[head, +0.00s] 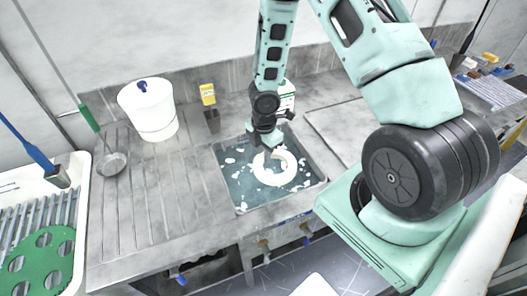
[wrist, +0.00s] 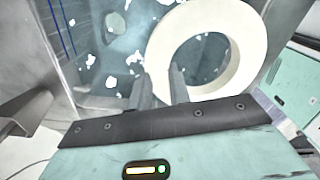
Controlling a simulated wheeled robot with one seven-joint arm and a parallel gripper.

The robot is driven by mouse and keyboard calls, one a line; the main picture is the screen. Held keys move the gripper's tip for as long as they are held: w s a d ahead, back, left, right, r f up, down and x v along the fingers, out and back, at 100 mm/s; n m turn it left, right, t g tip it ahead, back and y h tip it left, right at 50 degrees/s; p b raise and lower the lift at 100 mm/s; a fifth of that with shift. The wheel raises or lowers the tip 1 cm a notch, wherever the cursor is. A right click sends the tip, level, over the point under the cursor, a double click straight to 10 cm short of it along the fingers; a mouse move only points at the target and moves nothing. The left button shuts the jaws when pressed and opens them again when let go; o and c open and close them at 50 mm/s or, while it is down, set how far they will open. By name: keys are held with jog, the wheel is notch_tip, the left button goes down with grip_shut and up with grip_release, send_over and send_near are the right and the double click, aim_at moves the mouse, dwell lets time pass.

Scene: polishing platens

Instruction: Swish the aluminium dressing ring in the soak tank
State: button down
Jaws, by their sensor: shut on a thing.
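The dressing ring (head: 272,179) is a thick, pale, off-white ring with a wide hole. It is within the outline of the soak tank (head: 240,209), a square basin sunk in the grey bench and holding murky blue-green liquid with white flecks. My gripper (head: 266,152) points down over the tank and is shut on the ring's rim. In the wrist view the two grey fingers (wrist: 161,88) straddle the near-left part of the ring (wrist: 238,68). How deep the ring sits in the liquid is hard to tell.
A ladle (head: 111,162) lies left on the ribbed drainboard (head: 150,200). A white tray with a green holed plate (head: 45,258) is far left.

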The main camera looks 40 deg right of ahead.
notch_tip(320, 180, down, 13)
jog(key=b, duration=1.1)
jog(key=shift+r, duration=0.1)
dwell(1.2)
jog(key=shift+r, duration=0.1)
dwell(1.3)
